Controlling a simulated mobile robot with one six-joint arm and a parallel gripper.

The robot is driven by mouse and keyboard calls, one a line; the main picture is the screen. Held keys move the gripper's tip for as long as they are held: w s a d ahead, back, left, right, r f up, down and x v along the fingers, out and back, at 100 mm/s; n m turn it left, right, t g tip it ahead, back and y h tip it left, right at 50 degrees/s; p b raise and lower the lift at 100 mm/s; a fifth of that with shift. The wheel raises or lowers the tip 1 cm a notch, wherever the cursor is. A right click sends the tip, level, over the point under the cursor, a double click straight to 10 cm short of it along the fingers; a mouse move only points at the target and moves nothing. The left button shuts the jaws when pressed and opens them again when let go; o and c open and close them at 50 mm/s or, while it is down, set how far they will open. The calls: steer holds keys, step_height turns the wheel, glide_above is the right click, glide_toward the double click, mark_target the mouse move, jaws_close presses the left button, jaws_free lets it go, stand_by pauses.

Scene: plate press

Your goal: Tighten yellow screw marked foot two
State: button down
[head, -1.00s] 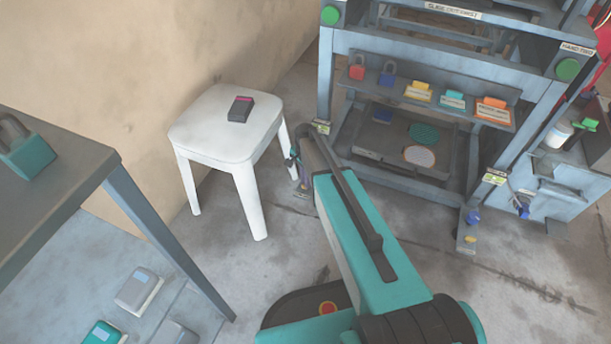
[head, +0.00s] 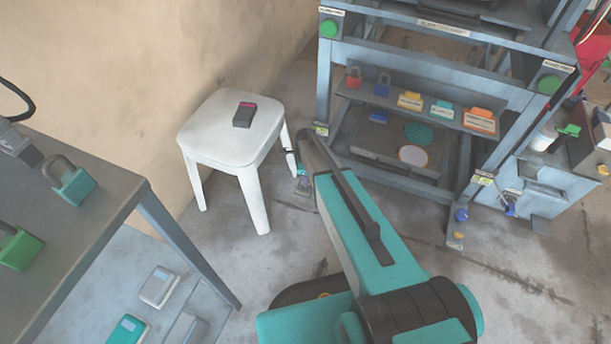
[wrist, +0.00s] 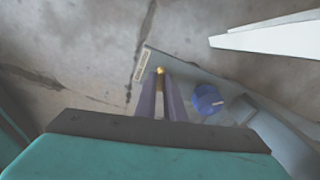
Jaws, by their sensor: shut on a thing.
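In the wrist view a small yellow screw (wrist: 160,70) sits at the end of a grey foot plate (wrist: 185,76). My gripper (wrist: 162,80) has its two purple fingers shut on the screw. A small label (wrist: 140,65) lies on the plate beside it, too small to read. A blue knob (wrist: 208,99) stands on the same plate, right of the fingers. In the head view my gripper (head: 303,186) is low at the press's left front leg, partly hidden by my arm. Another yellow screw (head: 457,236) shows on the right front foot.
A white stool (head: 225,145) with a dark box (head: 244,115) stands just left of my gripper. The press frame (head: 325,85) rises behind it, with a shelf of padlocks and coloured blocks. A grey table (head: 110,205) is at the left. Open floor lies right of my arm.

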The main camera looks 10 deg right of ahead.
steer(key=shift+a+m+p, duration=0.1)
steer(key=shift+m+p, duration=0.6)
steer(key=shift+m, duration=0.6)
steer(key=c, duration=1.9)
jaws_free()
steer(key=shift+o, duration=0.2)
step_height(320, 180, up, 14)
steer(key=p, duration=0.3)
steer(key=shift+f, duration=0.1)
